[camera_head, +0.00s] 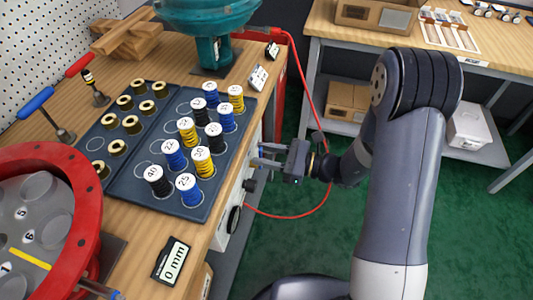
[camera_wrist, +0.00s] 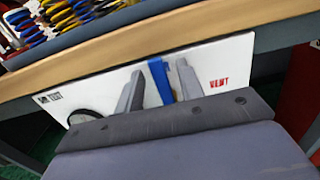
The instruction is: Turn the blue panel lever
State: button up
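The blue panel lever (camera_wrist: 160,80) stands against a white panel (camera_wrist: 220,62) marked "VENT" at its right end in the wrist view. My gripper (camera_wrist: 159,88) is open, with one finger on each side of the lever. The lever is close to the right finger, with a small gap to the left one; whether it touches is unclear. The lever's lower part is hidden behind my gripper. In the head view, my gripper (camera_head: 262,156) is at the bench's front face, its fingers apart, and the lever barely shows.
A black round knob (camera_wrist: 85,117) is left of my gripper on the panel. The wooden bench edge (camera_wrist: 130,50) runs above the panel. A tray (camera_head: 150,200) of spools stands on the bench. A red hose (camera_head: 329,165) hangs behind my wrist. A second bench (camera_head: 470,60) stands at the back right.

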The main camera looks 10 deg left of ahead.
jog(key=shift+c, duration=0.4)
grip_shut()
